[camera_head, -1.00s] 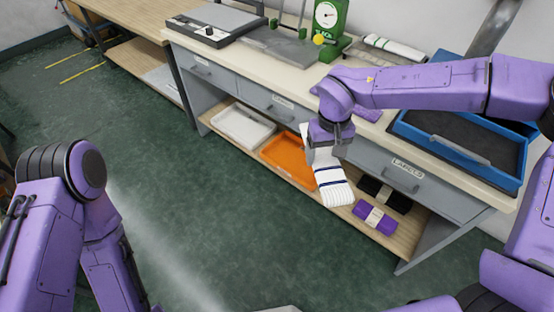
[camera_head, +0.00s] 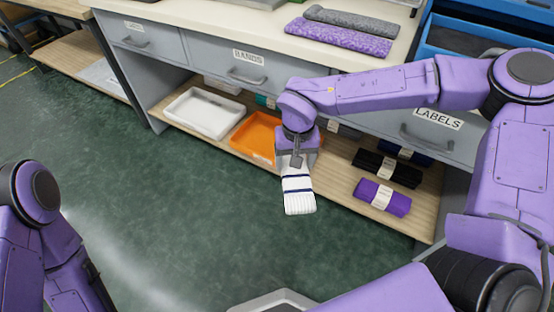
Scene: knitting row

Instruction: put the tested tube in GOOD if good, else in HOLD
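A white knit tube with dark blue stripes (camera_head: 299,196) hangs from my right gripper (camera_head: 296,162), which is shut on its upper end. The tube hangs over the floor in front of the low shelf, apart from the trays. On the shelf, a white tray (camera_head: 203,113) and an orange tray (camera_head: 250,141) stand side by side; my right gripper covers part of the orange one. No GOOD or HOLD sign can be read on either. My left arm shows at the lower left, but its gripper is out of view.
Banded purple (camera_head: 367,193) and black (camera_head: 375,165) rolls lie on the shelf to the right. Grey (camera_head: 350,22) and purple (camera_head: 338,38) knit pieces lie on the bench top. Drawers labelled BANDS (camera_head: 245,72) and LABELS (camera_head: 430,135) hang above the shelf. The green floor is clear.

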